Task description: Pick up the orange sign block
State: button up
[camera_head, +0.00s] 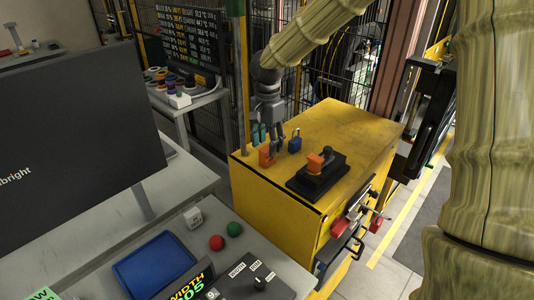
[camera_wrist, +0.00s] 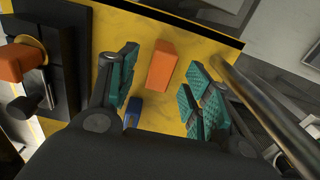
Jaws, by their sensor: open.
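The orange sign block (camera_head: 264,157) stands on top of the yellow cabinet near its left edge. In the wrist view the block (camera_wrist: 161,66) shows between and a little beyond the teal finger pads. My gripper (camera_head: 267,136) points down over it in the head view, with its fingers spread and nothing held. In the wrist view my gripper (camera_wrist: 163,84) has clear gaps between each pad and the block. Part of the block is hidden by the fingers in the head view.
A blue padlock (camera_head: 295,142) stands close right of my gripper. A black fixture (camera_head: 330,178) with another orange piece (camera_head: 315,162) sits nearer on the yellow cabinet (camera_head: 345,122). A yellow post (camera_head: 240,80) rises at the cabinet's left edge. The cabinet's far right top is clear.

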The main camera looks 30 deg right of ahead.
aim_at(267, 148)
jog(key=shift+f+p, duration=0.45)
jog(key=shift+f, duration=1.15)
jog(key=shift+w, duration=0.1)
jog(key=c, duration=1.1)
